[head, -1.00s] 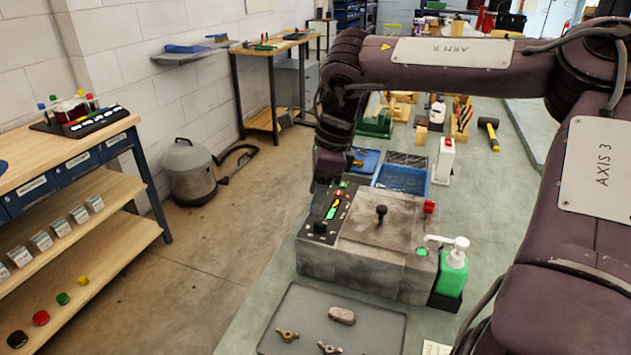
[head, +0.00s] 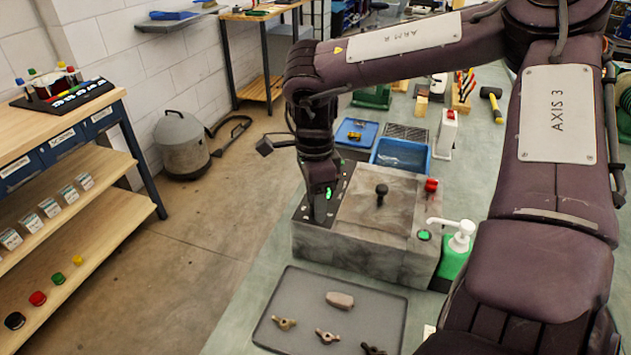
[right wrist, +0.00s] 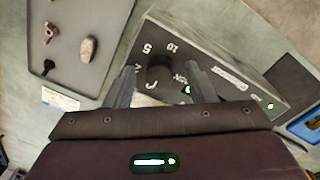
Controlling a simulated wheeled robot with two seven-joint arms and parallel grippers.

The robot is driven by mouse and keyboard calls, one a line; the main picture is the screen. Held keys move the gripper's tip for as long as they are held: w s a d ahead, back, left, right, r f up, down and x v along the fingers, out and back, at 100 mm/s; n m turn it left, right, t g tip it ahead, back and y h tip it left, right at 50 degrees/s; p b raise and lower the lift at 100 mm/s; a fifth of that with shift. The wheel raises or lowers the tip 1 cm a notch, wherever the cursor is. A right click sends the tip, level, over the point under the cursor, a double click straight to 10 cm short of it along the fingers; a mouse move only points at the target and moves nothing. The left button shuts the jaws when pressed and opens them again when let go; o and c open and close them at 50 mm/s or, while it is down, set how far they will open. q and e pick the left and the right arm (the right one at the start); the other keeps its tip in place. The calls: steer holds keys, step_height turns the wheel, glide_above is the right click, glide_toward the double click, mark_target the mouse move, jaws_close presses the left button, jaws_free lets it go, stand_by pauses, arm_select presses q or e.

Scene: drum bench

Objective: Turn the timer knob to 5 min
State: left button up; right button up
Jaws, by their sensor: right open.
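The timer knob (right wrist: 160,68) is a dark round knob on the dark control panel in the right wrist view. White marks 5 and 10 show just beyond it; other marks are partly hidden. I cannot read where its pointer stands. My right gripper (right wrist: 163,86) is open, with one finger on each side of the knob; I cannot tell if either touches it. In the head view my right gripper (head: 320,210) points down at the left end of the grey machine (head: 350,252) and hides the knob there. My left gripper is out of view.
The machine's lid has a black handle (head: 381,190). A red button (head: 431,185) and a green soap bottle (head: 456,252) stand to the right. A grey tray (head: 388,310) with a stone and wing nuts lies in front. A blue bin (head: 400,156) is behind.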

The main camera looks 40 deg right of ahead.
steer(key=c, duration=1)
